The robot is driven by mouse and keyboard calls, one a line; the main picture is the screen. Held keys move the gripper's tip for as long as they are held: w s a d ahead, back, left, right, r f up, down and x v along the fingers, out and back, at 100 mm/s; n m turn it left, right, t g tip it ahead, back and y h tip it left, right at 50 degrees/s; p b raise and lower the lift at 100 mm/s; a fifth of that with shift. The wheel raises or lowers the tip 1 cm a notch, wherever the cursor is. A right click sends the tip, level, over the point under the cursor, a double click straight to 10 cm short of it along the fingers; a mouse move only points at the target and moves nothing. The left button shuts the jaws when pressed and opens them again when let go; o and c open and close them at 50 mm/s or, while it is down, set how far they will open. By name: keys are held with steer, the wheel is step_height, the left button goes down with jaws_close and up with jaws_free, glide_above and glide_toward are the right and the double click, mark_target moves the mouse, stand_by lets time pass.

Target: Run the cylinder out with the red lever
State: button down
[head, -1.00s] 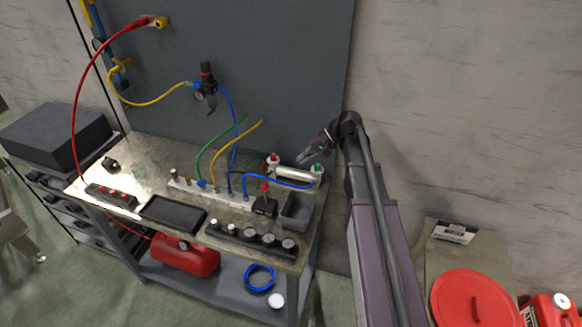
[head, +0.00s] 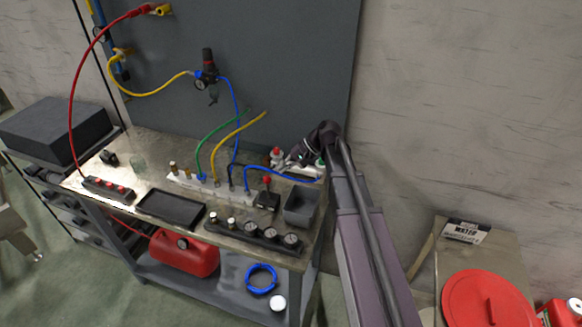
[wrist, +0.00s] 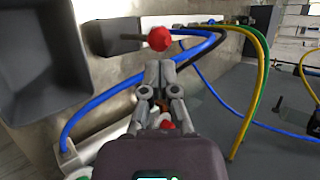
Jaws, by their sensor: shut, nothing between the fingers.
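The red lever is a red ball knob (head: 267,180) on a dark stem from a small black valve box (head: 266,200) on the bench. In the wrist view the red knob (wrist: 159,39) sits just beyond my fingertips; I cannot tell if they touch. My gripper (head: 284,166) is shut and empty, reaching over the cylinder toward the lever; its fingers (wrist: 160,64) lie together in the wrist view. The cylinder is mostly hidden behind my gripper; its red-topped end (head: 277,153) shows in the head view. Its rod cannot be made out.
A blue hose (wrist: 100,100) curves close beside my gripper. A grey open bin (head: 300,207) stands right of the valve box. Yellow and green hoses (head: 238,133) rise from the white manifold (head: 215,188). A gauge strip (head: 252,236) lies along the front edge.

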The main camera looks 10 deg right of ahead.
mark_target(268, 188)
steer(key=shift+b+x, duration=0.85)
steer(key=shift+x, duration=0.85)
steer(key=a, duration=0.1)
steer(key=w+a+h+p, duration=0.1)
steer(key=a, duration=0.1)
steer(key=w+a+g+h+p, duration=0.1)
steer(key=a, duration=0.1)
steer(key=shift+w+f+m, duration=0.1)
steer(key=shift+w+m, duration=0.15)
steer(key=shift+m, duration=0.05)
steer(key=shift+s+d+f, duration=0.15)
steer(key=shift+s+d, duration=0.15)
steer(key=shift+d, duration=0.3)
